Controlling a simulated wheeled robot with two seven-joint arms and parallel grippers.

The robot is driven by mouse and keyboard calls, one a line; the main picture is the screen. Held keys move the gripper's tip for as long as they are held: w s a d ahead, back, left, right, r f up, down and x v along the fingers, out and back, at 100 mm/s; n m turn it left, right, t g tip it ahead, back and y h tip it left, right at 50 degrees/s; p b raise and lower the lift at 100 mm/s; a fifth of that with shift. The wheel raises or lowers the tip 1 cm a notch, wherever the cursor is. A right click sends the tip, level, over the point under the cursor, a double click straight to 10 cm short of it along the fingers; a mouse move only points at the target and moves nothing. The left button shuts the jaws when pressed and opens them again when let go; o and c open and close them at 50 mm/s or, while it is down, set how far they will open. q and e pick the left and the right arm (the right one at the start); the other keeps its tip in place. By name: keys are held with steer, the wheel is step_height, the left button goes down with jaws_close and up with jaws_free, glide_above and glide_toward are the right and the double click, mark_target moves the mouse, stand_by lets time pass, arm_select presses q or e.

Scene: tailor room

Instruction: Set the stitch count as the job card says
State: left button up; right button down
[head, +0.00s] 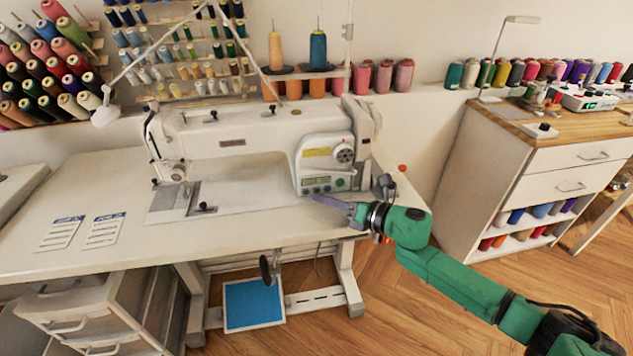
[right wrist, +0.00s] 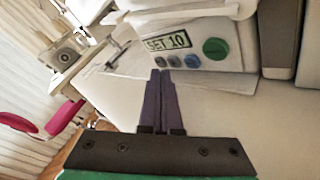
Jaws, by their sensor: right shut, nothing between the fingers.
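The white sewing machine (head: 235,145) stands on the pale table. Its panel has a small display (head: 316,181), which reads "SET 10" in the right wrist view (right wrist: 167,41). Beside and below the display are a large green button (right wrist: 216,48), a smaller blue button (right wrist: 192,61) and a grey button (right wrist: 174,61). Two printed cards (head: 60,234) (head: 104,231) lie on the table's left; their small text is unreadable. My right gripper (head: 318,199) is shut and empty, its purple fingertips (right wrist: 160,74) just in front of the panel, below the buttons and apparently apart from them. My left gripper is out of view.
The table top (head: 130,260) is clear in front of the machine. Thread cones and spools fill the wall rack (head: 185,60). A cabinet (head: 555,160) with a wooden top stands at the right.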

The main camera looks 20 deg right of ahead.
mark_target(330, 228)
stand_by(0.6)
steer(key=shift+w, duration=0.5)
steer(key=shift+w, duration=0.1)
steer(key=shift+s, duration=0.6)
steer(key=s, duration=0.6)
steer(key=shift+a, duration=0.15)
stand_by(2.4)
